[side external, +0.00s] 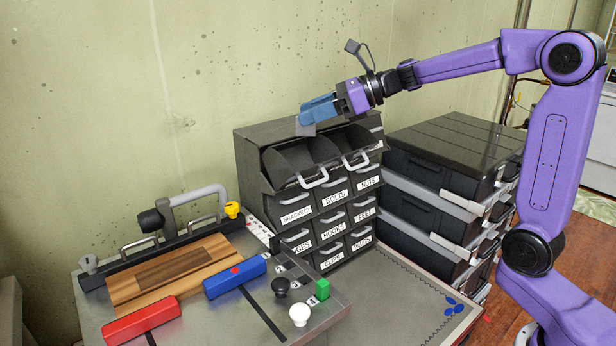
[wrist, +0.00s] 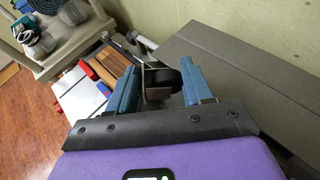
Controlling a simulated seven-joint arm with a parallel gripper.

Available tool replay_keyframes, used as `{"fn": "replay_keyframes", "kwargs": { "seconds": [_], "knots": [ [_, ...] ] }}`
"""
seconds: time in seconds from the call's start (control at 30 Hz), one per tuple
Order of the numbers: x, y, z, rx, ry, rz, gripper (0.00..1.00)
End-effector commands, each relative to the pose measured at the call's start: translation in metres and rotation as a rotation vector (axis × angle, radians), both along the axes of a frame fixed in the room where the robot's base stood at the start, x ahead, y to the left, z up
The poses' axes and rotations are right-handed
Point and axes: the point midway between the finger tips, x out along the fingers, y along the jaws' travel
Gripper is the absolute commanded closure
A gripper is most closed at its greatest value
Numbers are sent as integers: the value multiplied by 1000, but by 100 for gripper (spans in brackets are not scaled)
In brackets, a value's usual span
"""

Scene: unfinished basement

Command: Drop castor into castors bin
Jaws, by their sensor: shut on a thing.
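In the wrist view the castor (wrist: 158,92) sits between the two fingers (wrist: 160,76), with a brownish-grey bracket and a dark round part.
Labelled drawers fill the cabinet below, including brackets, bolts and nuts. Black cases (side external: 440,150) are stacked to the right. A workbench (side external: 330,310) in front holds a wooden board (side external: 175,275), a red block (side external: 140,320), a blue block (side external: 235,278) and knobs. Air above the bench is clear.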

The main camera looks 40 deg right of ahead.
Motion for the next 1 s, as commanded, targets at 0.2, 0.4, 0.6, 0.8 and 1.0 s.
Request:
{"fn": "replay_keyframes", "kwargs": {
  "seconds": [0.2, 0.4, 0.6, 0.8, 1.0],
  "knots": [
    [0, 0, -2, -1, -1, 0, 81],
    [0, 0, -2, -1, -1, 0, 20],
    [0, 0, -2, 0, 0, 1, 20],
    [-4, -4, 1, 0, -1, 0, 20],
    [-22, -27, 13, -1, -4, -4, 20]
  ]
}}
